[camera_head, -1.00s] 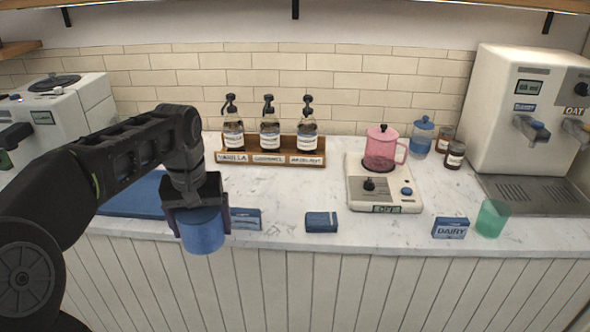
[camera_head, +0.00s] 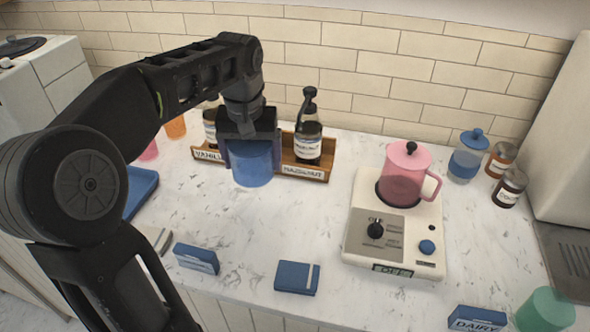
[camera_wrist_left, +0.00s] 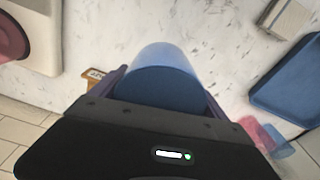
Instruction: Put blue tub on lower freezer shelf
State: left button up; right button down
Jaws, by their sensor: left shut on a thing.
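The blue tub (camera_head: 252,166) is held in my left gripper (camera_head: 252,150), above the marble counter and in front of the syrup rack. In the left wrist view the tub (camera_wrist_left: 162,80) sits between the two fingers of the left gripper (camera_wrist_left: 160,88), which are shut on its sides. The tub hides part of the syrup rack. My right gripper is not in view. No freezer or freezer shelf can be made out in either view.
The wooden syrup rack (camera_head: 305,172) holds pump bottles behind the tub. A pink kettle (camera_head: 408,180) stands on a white scale-like base (camera_head: 360,230). Small blue boxes (camera_head: 297,278) lie along the front edge. A blue tray (camera_head: 140,190) is at left, a green cup (camera_head: 545,310) at lower right.

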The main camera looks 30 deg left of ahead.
pick_arm(q)
jog(key=shift+w, duration=0.3)
jog(key=shift+s+r, duration=0.1)
jog(key=shift+s, duration=0.15)
jog(key=shift+w+f, duration=0.1)
jog(key=shift+f, duration=3.05)
jog(key=shift+f, duration=1.9)
jog(key=shift+f, duration=0.2)
jog(key=o, duration=1.7)
jog(key=shift+o, duration=0.2)
